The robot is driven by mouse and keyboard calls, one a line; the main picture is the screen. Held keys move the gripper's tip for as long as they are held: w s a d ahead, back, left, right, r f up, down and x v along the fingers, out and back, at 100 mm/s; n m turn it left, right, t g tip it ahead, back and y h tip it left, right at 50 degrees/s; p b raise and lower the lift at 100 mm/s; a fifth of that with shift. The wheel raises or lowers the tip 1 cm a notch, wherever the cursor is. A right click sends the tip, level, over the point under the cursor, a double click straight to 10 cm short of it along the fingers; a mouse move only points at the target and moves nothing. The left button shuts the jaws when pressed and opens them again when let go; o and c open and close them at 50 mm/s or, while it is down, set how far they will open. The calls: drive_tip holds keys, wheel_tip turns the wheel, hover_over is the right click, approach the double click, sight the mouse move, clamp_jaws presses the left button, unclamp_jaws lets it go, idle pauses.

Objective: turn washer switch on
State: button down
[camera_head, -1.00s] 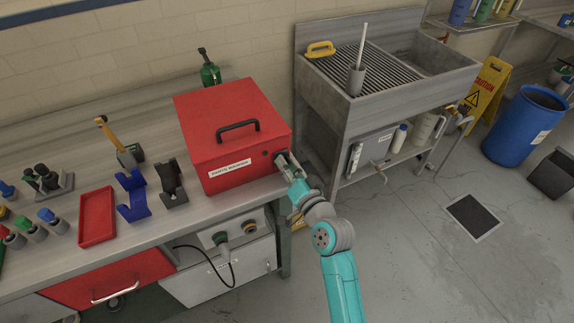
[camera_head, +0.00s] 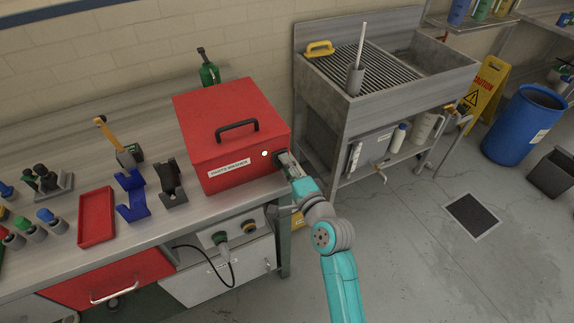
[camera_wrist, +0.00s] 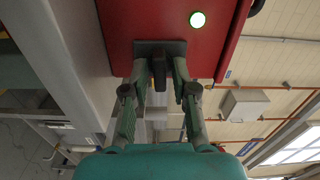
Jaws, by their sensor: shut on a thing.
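The red parts washer (camera_head: 232,140) is a box with a black handle on its lid and a white label on its front; it stands on the right end of the workbench. A small round light (camera_head: 264,154) on its front is lit, and it glows green in the wrist view (camera_wrist: 197,19). My gripper (camera_head: 287,160) reaches the washer's right front corner. In the wrist view my gripper (camera_wrist: 160,72) has its fingers on both sides of the black switch knob (camera_wrist: 159,66), shut on it. The knob sits on a dark square plate on the red face.
The grey workbench (camera_head: 60,262) holds a red tray (camera_head: 97,216), a blue holder (camera_head: 133,195) and a black holder (camera_head: 171,184) left of the washer. A metal sink (camera_head: 390,75) stands to the right. The floor in front of the sink is mostly clear.

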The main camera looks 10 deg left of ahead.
drive_tip(key=shift+m, duration=0.4)
drive_tip(key=c, duration=1.2)
unclamp_jaws()
drive_tip(key=shift+f, duration=0.1)
drive_tip(key=v, duration=1.2)
